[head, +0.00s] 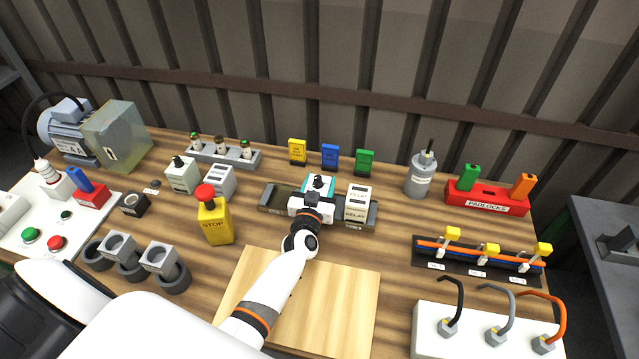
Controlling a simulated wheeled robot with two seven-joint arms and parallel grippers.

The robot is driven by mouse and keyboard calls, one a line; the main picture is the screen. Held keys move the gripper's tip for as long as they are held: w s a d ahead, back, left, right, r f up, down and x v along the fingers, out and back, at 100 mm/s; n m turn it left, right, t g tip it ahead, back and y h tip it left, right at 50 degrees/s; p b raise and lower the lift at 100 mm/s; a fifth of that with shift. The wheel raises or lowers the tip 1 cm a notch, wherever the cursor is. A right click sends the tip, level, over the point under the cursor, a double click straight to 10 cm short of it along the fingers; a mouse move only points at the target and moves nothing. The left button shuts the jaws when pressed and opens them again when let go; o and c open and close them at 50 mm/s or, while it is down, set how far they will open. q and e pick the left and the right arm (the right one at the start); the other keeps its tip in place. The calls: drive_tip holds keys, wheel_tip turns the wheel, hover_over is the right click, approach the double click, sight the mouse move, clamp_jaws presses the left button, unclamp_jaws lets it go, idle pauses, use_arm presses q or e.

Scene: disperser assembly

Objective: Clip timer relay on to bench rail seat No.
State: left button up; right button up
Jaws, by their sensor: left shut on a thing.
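The bench rail (272,197) is a dark channel lying across the middle of the bench. My left gripper (312,203) reaches over its middle from the front and is shut on a small block with a teal and white top and a dark knob, which I take to be the timer relay (319,182). The gripper hides the block's front and underside, so I cannot tell whether it touches the rail. A white block marked RELAY (356,204) sits at the rail's right end. My right gripper is not in view.
White blocks (182,175) and a yellow STOP box (215,222) stand left of the rail. Coloured tags (329,157) stand behind it, and a grey canister (421,176) and red padlock rack (488,197) to the right. A bare wooden board (345,295) lies in front.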

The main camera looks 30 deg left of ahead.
use_arm(q)
drive_tip(key=shift+f, duration=0.3)
drive_tip(key=o, duration=1.3)
drive_tip(key=b+v, duration=0.1)
drive_tip(key=v, duration=1.1)
